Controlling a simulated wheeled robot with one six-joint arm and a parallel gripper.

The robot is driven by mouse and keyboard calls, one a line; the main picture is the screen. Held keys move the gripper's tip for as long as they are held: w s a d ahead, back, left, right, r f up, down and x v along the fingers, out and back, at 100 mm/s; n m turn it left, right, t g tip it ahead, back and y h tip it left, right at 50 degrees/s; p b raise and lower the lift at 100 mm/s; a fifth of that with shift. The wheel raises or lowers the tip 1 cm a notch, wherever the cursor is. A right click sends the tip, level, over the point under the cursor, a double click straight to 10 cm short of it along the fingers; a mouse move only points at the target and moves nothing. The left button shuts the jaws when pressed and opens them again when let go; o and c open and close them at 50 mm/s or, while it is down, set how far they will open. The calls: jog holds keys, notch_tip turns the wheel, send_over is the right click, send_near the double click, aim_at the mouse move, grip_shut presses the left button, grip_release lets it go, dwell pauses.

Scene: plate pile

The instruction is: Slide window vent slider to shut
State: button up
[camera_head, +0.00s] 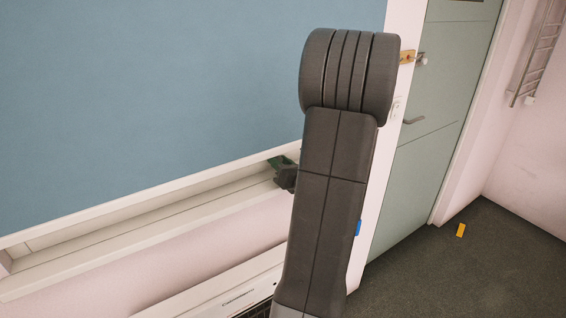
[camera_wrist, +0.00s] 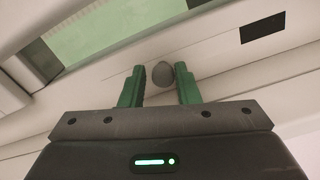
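In the wrist view, a round grey knob (camera_wrist: 162,73) sits on a pale strip of the window frame; it may be the vent slider's knob. My gripper (camera_wrist: 160,84) has two green fingers, set apart, one on each side of the knob in the picture. Gaps show between the knob and both fingers. I cannot tell whether the fingertips reach around the knob or stop short of it. In the head view, my gripper (camera_head: 283,168) is at the white frame, partly hidden behind my arm. The knob is not visible there.
A dark rectangular opening (camera_wrist: 262,27) lies right of the knob in the wrist view. A large blue panel (camera_head: 130,90) sits above the white ledge (camera_head: 130,222). A grey-green door (camera_head: 430,110) and a small yellow object (camera_head: 461,230) on the floor are at right.

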jog(key=shift+o, duration=1.1)
jog(key=shift+a, duration=0.1)
jog(key=b+v, duration=0.2)
jog(key=v, duration=1.2)
jog(key=p+x, duration=0.2)
jog(key=x, duration=1.2)
jog(key=shift+w+d, duration=0.15)
jog(key=shift+d, duration=0.15)
jog(key=shift+a+r, duration=0.1)
